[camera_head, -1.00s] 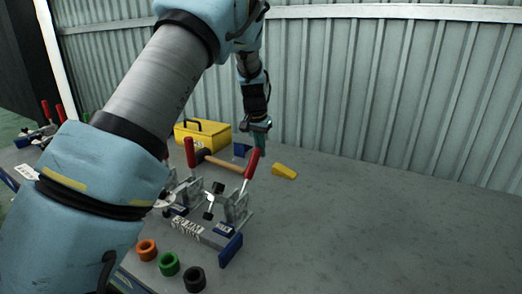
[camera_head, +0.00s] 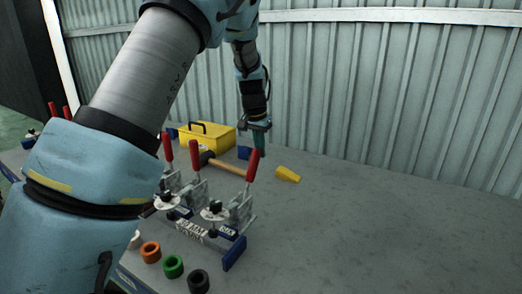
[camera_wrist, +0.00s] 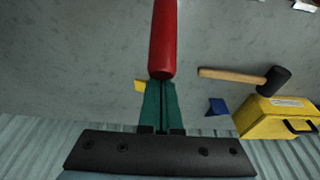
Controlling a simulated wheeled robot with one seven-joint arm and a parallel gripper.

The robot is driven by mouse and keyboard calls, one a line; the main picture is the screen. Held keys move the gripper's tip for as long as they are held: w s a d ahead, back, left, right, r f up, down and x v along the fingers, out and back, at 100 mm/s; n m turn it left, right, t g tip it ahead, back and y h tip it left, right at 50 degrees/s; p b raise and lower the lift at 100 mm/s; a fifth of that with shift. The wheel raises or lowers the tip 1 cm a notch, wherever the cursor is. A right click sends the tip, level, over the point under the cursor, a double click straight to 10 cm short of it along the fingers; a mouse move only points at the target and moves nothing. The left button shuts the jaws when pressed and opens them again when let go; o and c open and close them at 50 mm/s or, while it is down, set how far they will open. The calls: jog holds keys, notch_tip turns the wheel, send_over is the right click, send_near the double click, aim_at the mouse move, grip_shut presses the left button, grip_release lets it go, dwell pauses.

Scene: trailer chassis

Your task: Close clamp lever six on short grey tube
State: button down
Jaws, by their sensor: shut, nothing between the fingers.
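The rightmost red clamp lever (camera_head: 253,166) stands nearly upright on its clamp in the head view. Its clamp arm is down, with a round pale disc and dark knob (camera_head: 215,210) low over the fixture (camera_head: 190,231). I cannot make out the short grey tube. My gripper (camera_head: 259,143) is shut and empty, with its green fingers just behind the lever's top. In the wrist view a red lever handle (camera_wrist: 163,38) ends right at my shut fingertips (camera_wrist: 161,84); they look touching or nearly so.
Two more red levers (camera_head: 194,155) (camera_head: 167,146) stand to the left. A mallet (camera_head: 228,166), yellow toolbox (camera_head: 208,138) and yellow piece (camera_head: 287,174) lie behind. Orange, green and black rings (camera_head: 173,266) sit in front. The bench is clear on the right.

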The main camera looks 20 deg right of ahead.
aim_at(253, 156)
jog(key=shift+s+a+f, duration=0.35)
jog(key=shift+a+f, duration=0.1)
jog(key=shift+f, duration=0.15)
jog(key=shift+s+a+r, duration=0.35)
jog(key=shift+s+a, duration=0.15)
jog(key=shift+a, duration=0.15)
jog(key=shift+s+a+r, duration=0.35)
jog(key=shift+s+a, duration=0.15)
jog(key=shift+a, duration=0.15)
jog(key=shift+s+a+r, duration=0.45)
jog(key=shift+s+a, duration=0.15)
jog(key=shift+a, duration=0.1)
jog(key=w+d+p+v, duration=0.1)
jog(key=p+v, duration=0.4)
jog(key=v, duration=0.3)
jog(key=shift+w+d+r, duration=0.15)
jog(key=shift+d+r, duration=0.05)
jog(key=shift+d, duration=0.1)
jog(key=shift+a, duration=0.1)
